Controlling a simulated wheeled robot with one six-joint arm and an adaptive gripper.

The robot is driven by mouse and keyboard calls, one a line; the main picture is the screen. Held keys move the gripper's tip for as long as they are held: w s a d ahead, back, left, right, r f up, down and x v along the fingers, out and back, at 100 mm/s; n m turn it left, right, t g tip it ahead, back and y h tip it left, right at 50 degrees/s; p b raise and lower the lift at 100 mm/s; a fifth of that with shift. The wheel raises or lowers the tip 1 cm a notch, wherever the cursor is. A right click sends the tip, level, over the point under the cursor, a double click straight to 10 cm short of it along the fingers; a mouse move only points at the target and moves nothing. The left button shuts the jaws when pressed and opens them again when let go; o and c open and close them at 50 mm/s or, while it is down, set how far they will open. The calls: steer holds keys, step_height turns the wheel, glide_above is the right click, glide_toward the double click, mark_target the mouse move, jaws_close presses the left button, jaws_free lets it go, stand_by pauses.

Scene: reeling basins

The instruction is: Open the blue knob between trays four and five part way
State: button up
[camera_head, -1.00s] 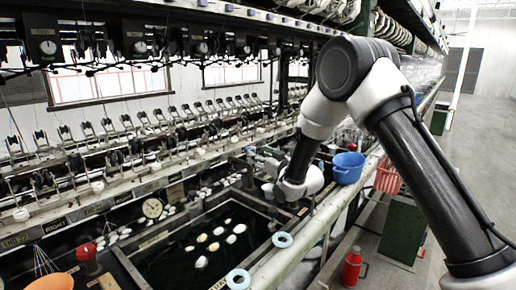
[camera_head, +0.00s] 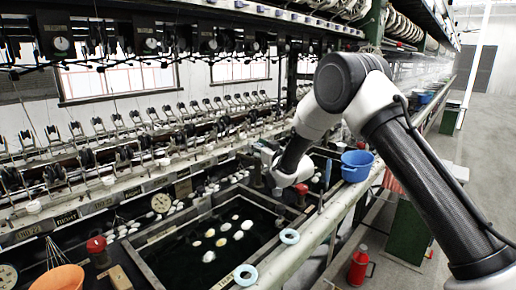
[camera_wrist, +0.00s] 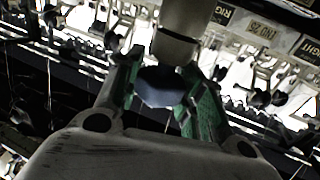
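A dark blue, faceted knob (camera_wrist: 160,87) sits below a pale cylindrical stem (camera_wrist: 180,35) in the wrist view. My gripper (camera_wrist: 165,98) has its two green-padded fingers apart, one on each side of the knob. I cannot tell whether either pad touches it. In the head view my gripper (camera_head: 266,157) is at the far side of the dark water tray (camera_head: 172,236), by the machine's front ledge. The blue knob is not distinguishable there, hidden by my gripper and wrist.
A red knob (camera_head: 301,188) stands right of my wrist and another red knob (camera_head: 96,244) at the lower left. A red flask (camera_head: 359,265) stands on the floor. The aisle at right is clear.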

steer(key=shift+c, duration=1.1)
steer(key=shift+d+n+g+y, duration=0.1)
steer(key=shift+n+g+y, duration=0.2)
steer(key=shift+y, duration=0.1)
steer(key=shift+n+g+y, duration=0.8)
steer(key=shift+g+y, duration=0.1)
steer(key=n+g+y, duration=0.2)
steer(key=g, duration=0.1)
steer(key=n+g+y, duration=0.2)
steer(key=n+g, duration=0.1)
steer(key=g, duration=0.1)
steer(key=shift+s+n+g, duration=0.1)
steer(key=shift+n+g, duration=0.3)
steer(key=shift+g, duration=0.1)
steer(key=o, duration=1)
